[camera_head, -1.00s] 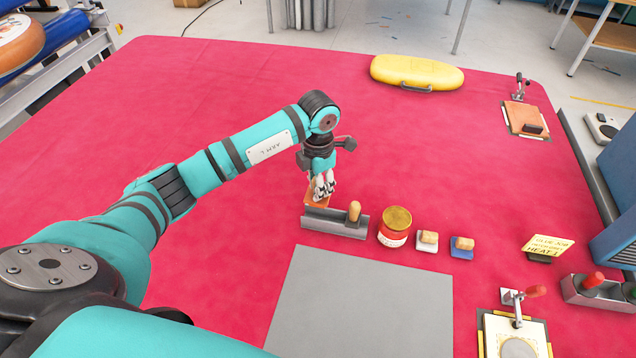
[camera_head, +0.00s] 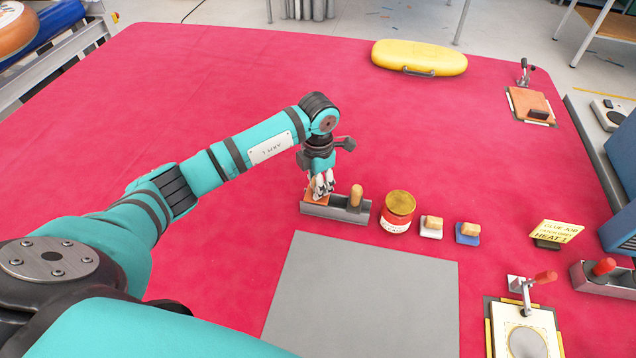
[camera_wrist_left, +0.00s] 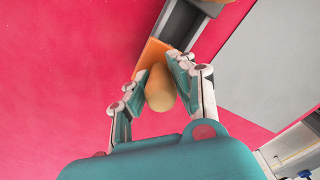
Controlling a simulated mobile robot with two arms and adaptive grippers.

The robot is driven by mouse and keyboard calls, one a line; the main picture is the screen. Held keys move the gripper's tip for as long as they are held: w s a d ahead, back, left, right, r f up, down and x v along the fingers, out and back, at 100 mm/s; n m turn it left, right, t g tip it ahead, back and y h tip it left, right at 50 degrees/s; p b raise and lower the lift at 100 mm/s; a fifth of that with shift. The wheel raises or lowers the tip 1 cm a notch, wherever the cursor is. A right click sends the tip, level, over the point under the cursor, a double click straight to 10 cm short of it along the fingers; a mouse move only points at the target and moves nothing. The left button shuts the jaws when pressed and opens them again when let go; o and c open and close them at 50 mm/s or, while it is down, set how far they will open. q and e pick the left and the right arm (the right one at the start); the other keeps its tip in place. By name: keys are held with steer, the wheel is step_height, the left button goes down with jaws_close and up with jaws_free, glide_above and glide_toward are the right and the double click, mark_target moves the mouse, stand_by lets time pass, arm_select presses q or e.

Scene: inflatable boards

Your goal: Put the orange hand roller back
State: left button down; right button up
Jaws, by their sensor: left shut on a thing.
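The orange hand roller (camera_head: 315,198) has an orange head and a pale wooden handle. My left gripper (camera_head: 320,187) is shut on it, with the fingers on either side of the handle (camera_wrist_left: 160,88) in the left wrist view. The orange head (camera_wrist_left: 152,53) is at the left end of a long grey tray (camera_head: 333,213), which also shows in the wrist view (camera_wrist_left: 181,22). Whether the head rests in the tray or hovers just over it I cannot tell. My right gripper is not in view.
Another wooden-handled tool (camera_head: 356,195) stands in the tray's right end. To its right are a red-and-white tin (camera_head: 397,222), a white-based block (camera_head: 431,230) and a blue-based block (camera_head: 468,235). A grey mat (camera_head: 362,295) lies in front. The red surface at left is clear.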

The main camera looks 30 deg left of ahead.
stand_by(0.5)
arm_select(q)
steer(key=shift+f+b, duration=0.2)
steer(key=shift+b, duration=0.2)
stand_by(0.4)
stand_by(0.5)
steer(key=shift+f+b, duration=0.35)
steer(key=shift+b, duration=0.1)
stand_by(1.0)
steer(key=c, duration=0.6)
jaws_free()
steer(key=shift+o, duration=0.2)
